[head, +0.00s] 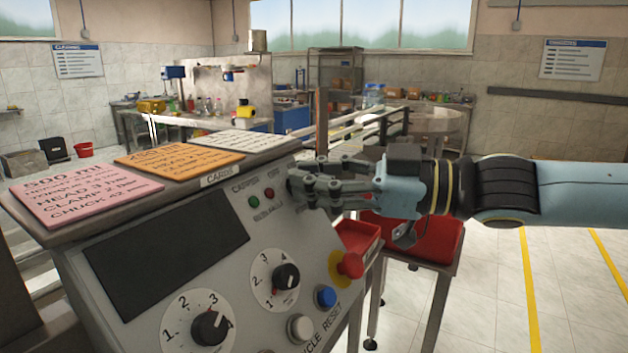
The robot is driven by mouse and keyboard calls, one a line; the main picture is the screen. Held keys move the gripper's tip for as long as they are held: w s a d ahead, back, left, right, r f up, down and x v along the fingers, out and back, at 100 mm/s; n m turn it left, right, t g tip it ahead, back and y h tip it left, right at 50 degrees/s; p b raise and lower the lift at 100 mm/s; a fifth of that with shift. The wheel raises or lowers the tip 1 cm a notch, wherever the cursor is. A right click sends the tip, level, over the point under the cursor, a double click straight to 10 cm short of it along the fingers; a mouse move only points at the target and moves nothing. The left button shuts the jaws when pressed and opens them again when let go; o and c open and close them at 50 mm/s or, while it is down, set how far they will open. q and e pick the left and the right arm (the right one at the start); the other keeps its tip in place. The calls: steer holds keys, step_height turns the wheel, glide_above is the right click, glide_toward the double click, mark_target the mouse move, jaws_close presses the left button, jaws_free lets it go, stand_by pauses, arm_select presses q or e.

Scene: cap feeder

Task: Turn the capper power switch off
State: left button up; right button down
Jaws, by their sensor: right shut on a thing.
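The sloped grey control panel (150,295) fills the lower left of the head view. Near its top edge are a CAPPER label, a green lamp (254,202) and a red lamp (269,193). My right gripper (302,186) reaches in from the right at the panel's upper right corner, just right of the red lamp. Its fingers are shut on what appears to be the capper power switch. The fingers hide most of the switch, so I cannot tell its position. My left gripper is not in view.
Below are two numbered dials (209,328) (286,277), a red emergency button (350,265), a blue button (325,297) and a pale button (300,328). Pink, orange and white cards (90,195) lie on top. A red tray (430,236) stands behind the gripper.

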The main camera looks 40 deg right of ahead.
steer(key=shift+w+d+r+n+g+y, duration=0.15)
steer(key=shift+n+g+y, duration=0.15)
steer(key=shift+n, duration=0.4)
steer(key=c, duration=1.5)
jaws_free()
steer(key=shift+o, duration=0.7)
steer(key=shift+d, duration=0.15)
steer(key=m+t+h+p, duration=0.1)
steer(key=m, duration=0.2)
steer(key=shift+t, duration=0.3)
steer(key=p+v, duration=1)
steer(key=p, duration=0.2)
steer(key=shift+s, duration=0.5)
